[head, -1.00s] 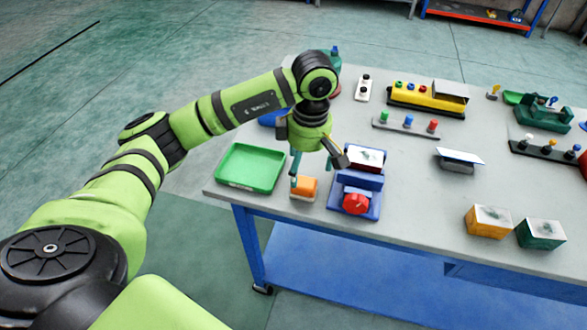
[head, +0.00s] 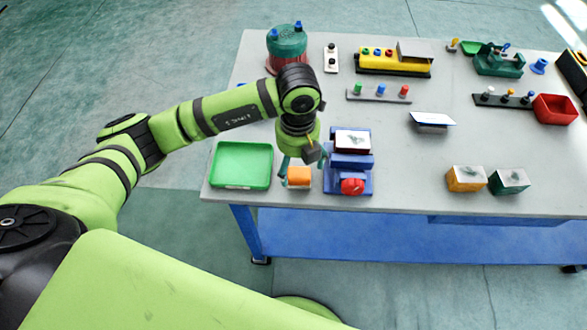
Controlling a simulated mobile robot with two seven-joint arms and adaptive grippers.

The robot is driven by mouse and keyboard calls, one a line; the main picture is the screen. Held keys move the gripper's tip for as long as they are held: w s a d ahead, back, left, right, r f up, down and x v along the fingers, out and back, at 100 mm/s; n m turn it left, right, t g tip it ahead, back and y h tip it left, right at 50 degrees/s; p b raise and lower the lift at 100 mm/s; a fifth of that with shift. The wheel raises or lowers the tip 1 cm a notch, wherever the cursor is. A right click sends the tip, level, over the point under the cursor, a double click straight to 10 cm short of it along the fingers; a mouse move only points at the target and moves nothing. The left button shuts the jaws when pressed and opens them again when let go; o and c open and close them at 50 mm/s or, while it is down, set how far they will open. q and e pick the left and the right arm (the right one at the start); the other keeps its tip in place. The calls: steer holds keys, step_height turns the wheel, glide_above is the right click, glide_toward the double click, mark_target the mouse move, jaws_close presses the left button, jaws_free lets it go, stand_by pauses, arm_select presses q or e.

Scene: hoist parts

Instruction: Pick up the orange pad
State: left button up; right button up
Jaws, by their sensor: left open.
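The orange pad (head: 299,175) is a small orange block with a pale lower part. It sits near the table's front edge, between the green tray and the blue device with the red knob. My left gripper (head: 301,164) points down over it and is open. One teal finger shows at the pad's left side and the other at its upper right. I cannot tell whether the fingers touch the pad. My right gripper is not in view.
The green tray (head: 242,166) is empty, left of the pad. The blue device (head: 350,172) with its red knob (head: 352,186) stands close on the right. Orange and green blocks (head: 508,181) stand farther right. The table's middle front is clear.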

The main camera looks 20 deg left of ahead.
mark_target(299, 173)
arm_select(q)
steer(key=shift+d+f+p, duration=0.15)
steer(key=shift+f+p, duration=0.35)
steer(key=shift+f, duration=0.3)
steer(key=f, duration=0.1)
steer(key=f+p, duration=0.1)
steer(key=f, duration=0.1)
steer(key=f+p, duration=0.1)
steer(key=shift+w+f, duration=0.25)
steer(key=shift+w, duration=0.05)
steer(key=shift+f, duration=0.2)
steer(key=c, duration=1.4)
